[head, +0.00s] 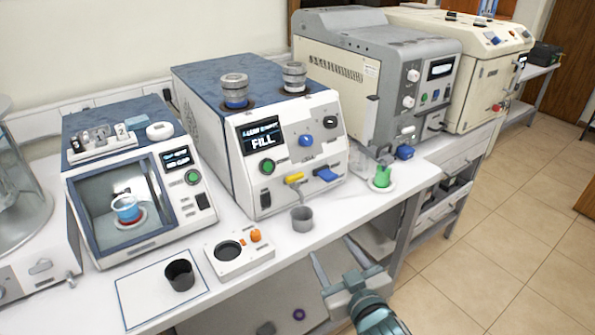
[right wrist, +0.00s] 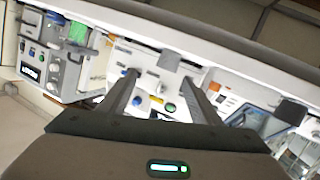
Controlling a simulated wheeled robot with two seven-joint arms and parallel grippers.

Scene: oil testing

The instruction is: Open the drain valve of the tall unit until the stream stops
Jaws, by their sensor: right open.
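The tall grey unit (head: 375,70) stands right of the middle unit (head: 262,130) that reads FILL. A blue knob (head: 405,152) sits low at the grey unit's front, beside a small cup of green liquid (head: 381,178) on a white disc. The cup also shows at the upper left of the right wrist view (right wrist: 78,33). I cannot make out a stream. The middle unit carries a yellow lever (head: 293,178) and a blue lever (head: 327,174) low on its front. My right gripper (head: 332,254) is open and empty in front of the bench, apart from both units. My left gripper is out of view.
A grey cup (head: 302,219) stands before the middle unit. A small white box with an orange knob (head: 255,236) and a dark cup (head: 180,275) are further left. A cream machine (head: 465,60) stands at the back right. Floor right of the bench is free.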

